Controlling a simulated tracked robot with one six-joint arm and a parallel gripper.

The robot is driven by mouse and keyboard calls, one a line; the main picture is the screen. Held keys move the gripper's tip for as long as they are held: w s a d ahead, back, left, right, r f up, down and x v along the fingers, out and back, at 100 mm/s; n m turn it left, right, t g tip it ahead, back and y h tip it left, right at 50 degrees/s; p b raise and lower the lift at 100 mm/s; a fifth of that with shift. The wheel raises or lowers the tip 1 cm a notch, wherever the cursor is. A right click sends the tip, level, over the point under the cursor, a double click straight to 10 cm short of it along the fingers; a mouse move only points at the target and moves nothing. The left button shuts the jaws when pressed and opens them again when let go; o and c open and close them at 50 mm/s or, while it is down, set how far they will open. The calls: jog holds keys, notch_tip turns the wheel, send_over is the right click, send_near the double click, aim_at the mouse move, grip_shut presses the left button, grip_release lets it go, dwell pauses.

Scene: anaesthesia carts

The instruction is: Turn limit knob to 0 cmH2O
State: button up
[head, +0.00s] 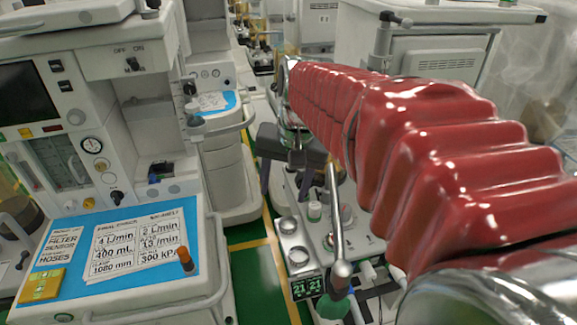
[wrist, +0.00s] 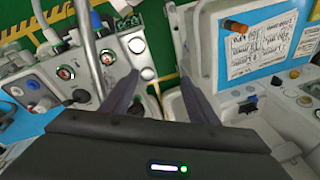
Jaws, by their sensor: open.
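My gripper (head: 286,190) is open and empty above a white panel (head: 292,228) in the middle of the head view. Its two dark fingers are spread apart in the wrist view (wrist: 160,88). The panel carries two silver-rimmed round parts, a round knob or dial (head: 345,213) and a digital display (head: 307,287) in the head view. I cannot tell which of these is the limit knob, and no scale is readable. My red-sleeved arm hides part of the panel.
A metal bar with a rounded end (head: 341,265) stands over the panel. At left is a cart with a blue top (head: 75,272), a written sheet (head: 137,243), a yellow block (head: 42,285) and an orange-topped post (head: 185,258). Green floor shows between the carts.

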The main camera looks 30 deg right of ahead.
jog(key=w+d+f+m+g+y, duration=0.1)
jog(key=w+d+m, duration=0.15)
jog(key=d, duration=0.45)
jog(key=w+d+f+m+y, duration=0.1)
jog(key=d+f+m, duration=0.15)
jog(key=d, duration=0.35)
jog(key=m+y, duration=0.2)
jog(key=m, duration=0.5)
send_near(345, 206)
jog(key=r, duration=0.1)
jog(key=d+r, duration=0.1)
jog(key=r, duration=0.1)
jog(key=shift+w+d+r+g, duration=0.1)
jog(key=shift+d+g, duration=0.1)
jog(key=shift+g, duration=0.1)
jog(key=x, duration=1.3)
jog(key=shift+a+f, duration=0.25)
jog(key=shift+f, duration=0.1)
jog(key=shift+c, duration=0.2)
jog(key=c, duration=1)
jog(key=shift+n, duration=0.3)
jog(key=shift+n, duration=0.4)
